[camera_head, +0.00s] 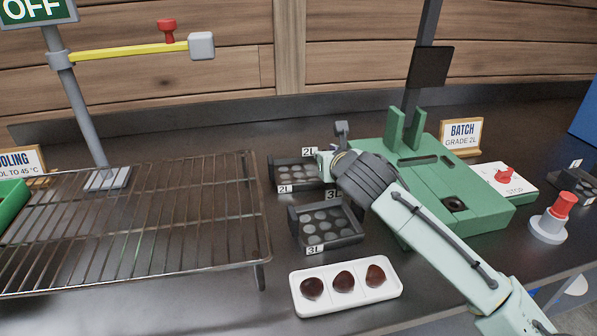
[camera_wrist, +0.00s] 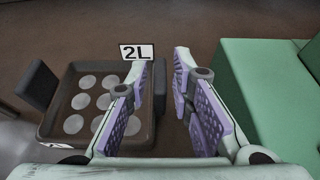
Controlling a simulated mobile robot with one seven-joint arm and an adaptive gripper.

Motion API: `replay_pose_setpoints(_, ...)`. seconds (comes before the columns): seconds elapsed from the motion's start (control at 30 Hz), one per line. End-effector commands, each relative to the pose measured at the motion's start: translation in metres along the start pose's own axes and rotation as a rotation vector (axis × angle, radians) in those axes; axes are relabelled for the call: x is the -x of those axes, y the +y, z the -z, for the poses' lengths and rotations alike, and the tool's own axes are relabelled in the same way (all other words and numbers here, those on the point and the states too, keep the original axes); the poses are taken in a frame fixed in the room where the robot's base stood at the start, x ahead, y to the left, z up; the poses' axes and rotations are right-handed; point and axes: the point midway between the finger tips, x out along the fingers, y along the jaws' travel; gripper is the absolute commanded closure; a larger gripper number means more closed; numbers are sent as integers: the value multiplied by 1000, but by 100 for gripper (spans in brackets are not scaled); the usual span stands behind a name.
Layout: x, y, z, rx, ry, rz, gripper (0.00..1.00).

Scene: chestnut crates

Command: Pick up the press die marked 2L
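The press die marked 2L (camera_head: 283,176) is a dark tray with round pale cavities, lying on the dark bench between the wire rack and the green press. In the wrist view, the 2L die (camera_wrist: 73,125) lies left of centre, with an upright tab on each side and a white 2L label at its far edge. My gripper (camera_wrist: 162,62) is open, its purple-padded fingers apart. The left finger overlaps the die's right part in the picture, and the right-hand tab shows between the fingers. I cannot tell whether they touch. In the head view, my gripper (camera_head: 327,161) is at the die's right end, partly hiding it.
The 3L die (camera_head: 345,238) sits just nearer. A white tray (camera_head: 301,305) with three chestnuts is in front. The green press (camera_head: 465,215) stands close on the right, the wire rack (camera_head: 150,220) on the left. A sign (camera_head: 461,136) reads BATCH GRADE 2L.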

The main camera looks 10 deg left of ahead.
Motion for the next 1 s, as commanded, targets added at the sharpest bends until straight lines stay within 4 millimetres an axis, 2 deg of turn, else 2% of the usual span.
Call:
replay_pose_setpoints(0.3,0,0,0,0,0,0,100)
replay_pose_setpoints(1.0,1,0,-3,0,-3,0,100)
